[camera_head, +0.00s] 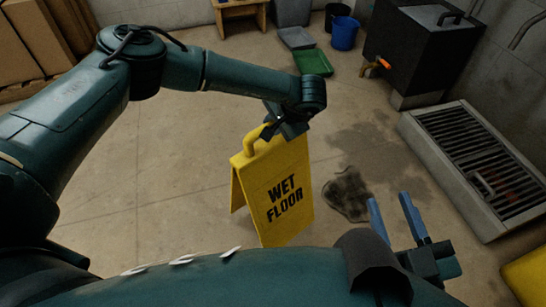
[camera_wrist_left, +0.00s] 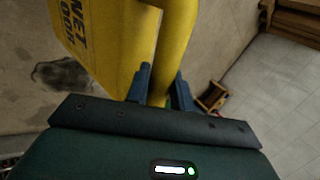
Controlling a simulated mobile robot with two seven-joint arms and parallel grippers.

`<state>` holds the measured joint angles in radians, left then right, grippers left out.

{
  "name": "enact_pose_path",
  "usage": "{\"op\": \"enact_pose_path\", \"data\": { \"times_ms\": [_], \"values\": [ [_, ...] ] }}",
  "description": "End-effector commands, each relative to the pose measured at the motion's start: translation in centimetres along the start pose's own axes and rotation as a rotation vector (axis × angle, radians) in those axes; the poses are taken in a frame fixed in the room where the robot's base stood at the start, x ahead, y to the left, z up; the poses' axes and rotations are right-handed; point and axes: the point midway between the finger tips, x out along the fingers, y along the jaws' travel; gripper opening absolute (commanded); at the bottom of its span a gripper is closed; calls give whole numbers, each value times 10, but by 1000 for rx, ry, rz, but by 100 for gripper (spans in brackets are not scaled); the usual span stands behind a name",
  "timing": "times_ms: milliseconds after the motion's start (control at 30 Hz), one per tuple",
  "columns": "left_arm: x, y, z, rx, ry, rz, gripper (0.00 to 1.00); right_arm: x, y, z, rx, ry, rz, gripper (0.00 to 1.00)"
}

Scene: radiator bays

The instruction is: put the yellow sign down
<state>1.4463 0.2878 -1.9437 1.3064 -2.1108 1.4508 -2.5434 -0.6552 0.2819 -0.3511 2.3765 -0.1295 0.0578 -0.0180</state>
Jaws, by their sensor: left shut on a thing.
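The yellow sign (camera_head: 277,194) reads "WET FLOOR" and stands upright as an opened A-frame in the middle of the head view. I cannot tell whether its feet touch the floor. My left gripper (camera_head: 272,124) is at the top of the sign, shut on its handle. In the left wrist view the gripper's blue fingers (camera_wrist_left: 160,88) sit on both sides of the yellow handle, with the sign's panel (camera_wrist_left: 105,40) beyond. My right gripper (camera_head: 396,217) is at the lower right, its two blue fingers apart and nothing between them.
A dark wet patch (camera_head: 347,194) lies on the floor right of the sign. A grated drain (camera_head: 468,150) and a black tank (camera_head: 420,45) stand at the right. Blue bucket (camera_head: 344,33) and green tray (camera_head: 313,63) are at the back. The floor left of the sign is clear.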

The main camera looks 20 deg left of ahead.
Motion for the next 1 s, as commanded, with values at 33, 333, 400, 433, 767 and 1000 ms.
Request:
{"op": "enact_pose_path", "data": {
  "times_ms": [33, 333, 400, 433, 767, 1000],
  "values": [
    [6, 4, -1, -2, 2, -1, 0, 1, 0, -2, 5, 10, -1, 36],
    [36, 25, -1, -2, 0, -1, 0, 3, -4, -2, 39, 38, -12, 36],
    [45, 30, -1, -3, 1, -1, 0, 4, -4, -2, 51, 43, -14, 36],
    [47, 31, -1, -3, 1, -1, 0, 5, -4, -3, 54, 45, -15, 36],
    [48, 32, -1, -3, 2, -2, 0, 6, -3, -9, 54, 58, -17, 36],
    [50, 33, 0, -2, 0, 0, 38, 5, -3, -8, 56, 56, -18, 36]
  ]
}}
